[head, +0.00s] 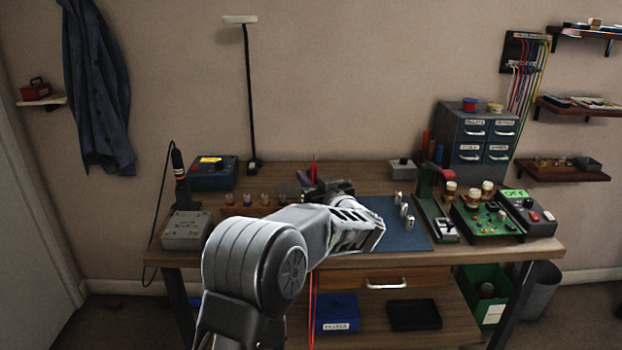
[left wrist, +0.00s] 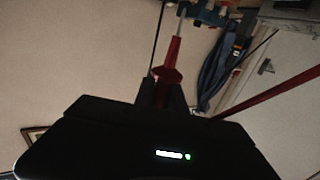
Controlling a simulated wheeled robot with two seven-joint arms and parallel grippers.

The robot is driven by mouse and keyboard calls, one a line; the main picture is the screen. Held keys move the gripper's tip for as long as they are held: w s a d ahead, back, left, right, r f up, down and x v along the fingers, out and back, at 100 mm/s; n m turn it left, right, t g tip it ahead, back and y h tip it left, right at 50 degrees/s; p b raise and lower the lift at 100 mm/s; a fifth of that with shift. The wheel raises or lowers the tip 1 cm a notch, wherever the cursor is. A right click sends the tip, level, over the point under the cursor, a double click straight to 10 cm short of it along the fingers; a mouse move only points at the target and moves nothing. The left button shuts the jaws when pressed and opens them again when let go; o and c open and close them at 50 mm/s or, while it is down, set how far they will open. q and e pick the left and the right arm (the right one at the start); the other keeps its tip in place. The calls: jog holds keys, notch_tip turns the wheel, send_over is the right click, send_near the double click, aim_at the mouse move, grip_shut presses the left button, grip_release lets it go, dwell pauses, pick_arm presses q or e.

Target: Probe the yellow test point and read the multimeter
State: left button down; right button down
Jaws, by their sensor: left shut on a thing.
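My left gripper (head: 326,188) is over the middle of the workbench, its arm crossing in front. In the left wrist view the gripper (left wrist: 160,98) is shut on a red probe (left wrist: 172,62) with a pale metal tip. The probe's top also shows in the head view (head: 314,168). A green circuit board (head: 482,218) with knobs stands at the right, well apart from the gripper. Beside it is a dark box with a lit green display (head: 515,194), perhaps the multimeter; its reading is too small to tell. I cannot make out the yellow test point. My right gripper is not in view.
A blue mat (head: 412,236) with several metal cylinders lies right of the gripper. A blue box (head: 213,178) and grey box (head: 185,232) are at the left. A drawer cabinet (head: 478,145) stands behind.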

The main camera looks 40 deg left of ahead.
pick_arm(q)
jog(key=s+d+f+m+t+h, duration=0.1)
jog(key=d+f+m+t+h, duration=0.2)
jog(key=d, duration=0.7)
jog(key=s+d+f+m+t+h, duration=0.2)
jog(key=d+f+m+t+h, duration=0.1)
jog(key=d+f+m+h, duration=0.2)
jog(key=s+d+f+m+t+h, duration=0.2)
jog(key=d+f+h, duration=0.6)
jog(key=d, duration=0.8)
notch_tip(320, 180, down, 3)
jog(key=m+t, duration=0.1)
jog(key=m, duration=0.1)
jog(key=shift+s+d+m+t, duration=0.15)
jog(key=shift+d+m+t, duration=0.15)
jog(key=shift+d+t, duration=0.1)
